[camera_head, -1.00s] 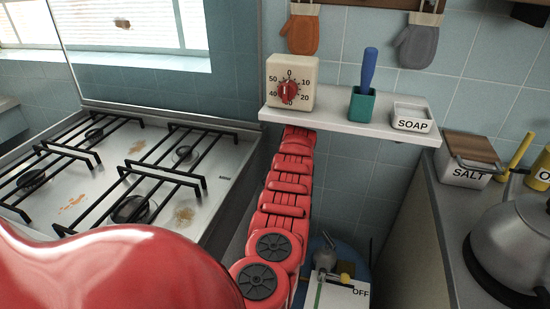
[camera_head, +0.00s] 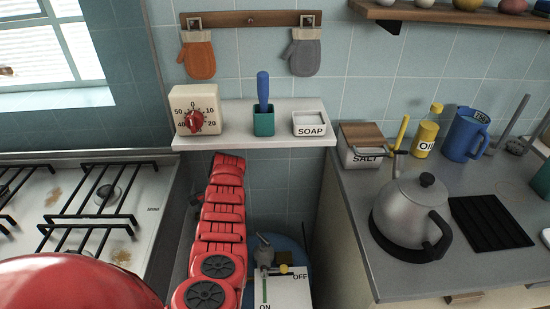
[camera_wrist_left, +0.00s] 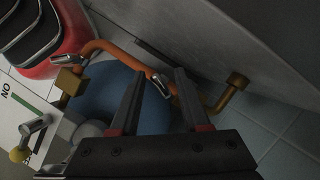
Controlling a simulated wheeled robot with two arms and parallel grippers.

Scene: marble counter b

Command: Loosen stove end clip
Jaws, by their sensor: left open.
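In the left wrist view an orange hose (camera_wrist_left: 118,52) runs from a brass fitting (camera_wrist_left: 72,82) by a blue gas cylinder (camera_wrist_left: 125,97) to a brass pipe (camera_wrist_left: 233,88) at the right. The silver stove end clip (camera_wrist_left: 161,86) sits on the hose near this pipe. A second silver clip (camera_wrist_left: 68,60) is on the hose at the cylinder end. My left gripper (camera_wrist_left: 159,74) is open, its two fingers on either side of the stove end clip in the picture; contact cannot be told. My right gripper is not in view.
The stove (camera_head: 150,210) stands left of the gap, a counter with a kettle (camera_head: 410,210) right. A shelf (camera_head: 235,138) with timer (camera_head: 195,110) and soap box (camera_head: 310,124) hangs above. An ON/OFF card (camera_head: 282,290) stands by the cylinder (camera_head: 295,250).

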